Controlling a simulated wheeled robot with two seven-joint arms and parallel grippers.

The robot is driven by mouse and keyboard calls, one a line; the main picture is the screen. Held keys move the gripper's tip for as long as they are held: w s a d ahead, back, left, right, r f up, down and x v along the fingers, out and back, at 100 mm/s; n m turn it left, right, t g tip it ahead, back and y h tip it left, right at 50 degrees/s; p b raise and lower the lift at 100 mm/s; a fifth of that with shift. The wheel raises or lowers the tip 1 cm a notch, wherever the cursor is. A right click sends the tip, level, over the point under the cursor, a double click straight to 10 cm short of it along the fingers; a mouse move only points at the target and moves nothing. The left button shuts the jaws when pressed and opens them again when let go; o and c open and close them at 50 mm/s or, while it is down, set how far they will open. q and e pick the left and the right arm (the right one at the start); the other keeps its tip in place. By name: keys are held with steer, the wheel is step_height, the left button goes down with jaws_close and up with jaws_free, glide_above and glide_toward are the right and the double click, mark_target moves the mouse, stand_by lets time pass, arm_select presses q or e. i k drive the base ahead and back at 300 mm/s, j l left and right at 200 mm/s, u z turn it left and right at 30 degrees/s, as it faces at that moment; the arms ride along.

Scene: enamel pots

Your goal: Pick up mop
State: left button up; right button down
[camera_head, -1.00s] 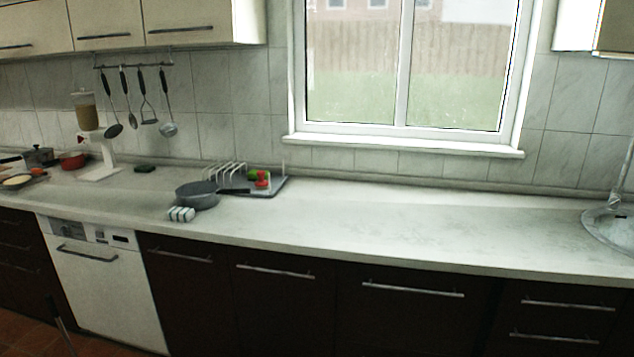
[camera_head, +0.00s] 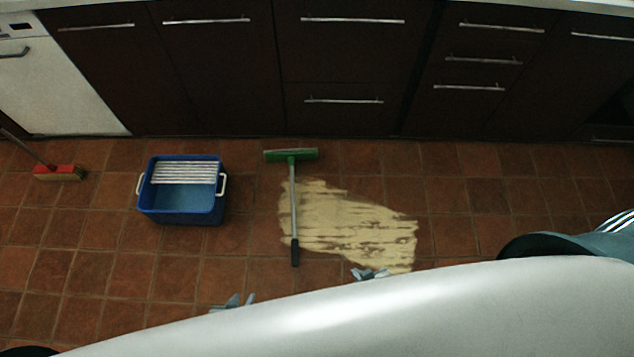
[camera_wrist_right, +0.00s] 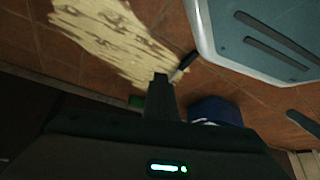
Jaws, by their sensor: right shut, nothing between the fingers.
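The mop lies on the tiled floor in the head view, its green head (camera_head: 290,156) toward the cabinets and its thin grey handle (camera_head: 293,205) pointing toward me, ending in a dark grip (camera_head: 295,254). In the right wrist view the handle's end (camera_wrist_right: 183,66) shows beyond my fingers, which hide part of the mop. My right gripper (camera_head: 371,274) is shut and empty, to the right of the dark grip and apart from it in the head view. My left gripper (camera_head: 232,302) is left of the grip; its fingers are too small and partly hidden to judge.
A pale yellowish spill (camera_head: 350,228) spreads beside the mop handle. A blue bucket (camera_head: 183,212) with a white wringer stands to the left. A red brush (camera_head: 58,172) is farther left. Dark cabinets (camera_head: 345,60) line the back. My white body covers the lower foreground.

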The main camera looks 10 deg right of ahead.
mark_target(291, 156)
steer(key=j+z, duration=0.15)
steer(key=j, duration=0.3)
steer(key=k+j+z, duration=0.1)
steer(key=j, duration=0.3)
steer(key=k+j+z, duration=0.15)
steer(key=j, duration=0.25)
steer(key=k+j+z, duration=0.1)
steer(key=j, duration=0.35)
